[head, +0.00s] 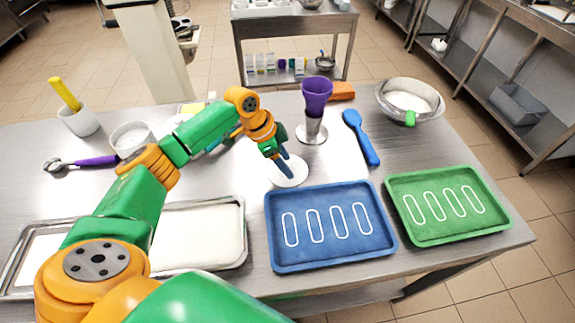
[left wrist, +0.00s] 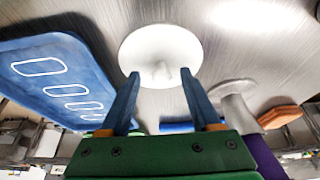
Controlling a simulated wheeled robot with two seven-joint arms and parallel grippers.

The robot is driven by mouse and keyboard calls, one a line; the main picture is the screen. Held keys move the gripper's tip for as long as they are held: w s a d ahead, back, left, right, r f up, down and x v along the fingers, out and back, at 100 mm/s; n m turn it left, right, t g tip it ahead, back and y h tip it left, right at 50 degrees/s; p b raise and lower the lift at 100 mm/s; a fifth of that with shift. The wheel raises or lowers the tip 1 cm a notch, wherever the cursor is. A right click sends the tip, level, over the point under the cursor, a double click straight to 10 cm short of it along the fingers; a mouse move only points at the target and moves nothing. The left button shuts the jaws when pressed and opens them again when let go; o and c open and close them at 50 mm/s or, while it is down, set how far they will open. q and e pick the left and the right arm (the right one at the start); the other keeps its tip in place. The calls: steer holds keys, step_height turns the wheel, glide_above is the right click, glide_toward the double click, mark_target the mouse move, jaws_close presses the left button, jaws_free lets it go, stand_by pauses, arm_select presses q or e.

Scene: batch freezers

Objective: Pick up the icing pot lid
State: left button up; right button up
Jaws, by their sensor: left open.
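The icing pot lid, a flat white disc (head: 297,178), lies on the steel table just above the blue tray. In the left wrist view the lid (left wrist: 160,40) shows a small raised knob at its middle. My left gripper (head: 286,163) points down over the lid. Its two blue fingers are apart, one to each side of the knob in the left wrist view (left wrist: 160,74). Nothing is held, and whether the fingertips touch the lid cannot be told. My right gripper is not in view.
A blue tray (head: 274,252) and a green tray (head: 408,238) lie in front. A purple cup on a metal stand (head: 312,130), a blue spoon (head: 361,137) and a metal bowl (head: 436,105) stand behind. A steel tray (head: 242,236) lies left.

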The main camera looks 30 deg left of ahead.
arm_select(q)
steer(key=shift+w+a+f, duration=0.15)
jaws_close()
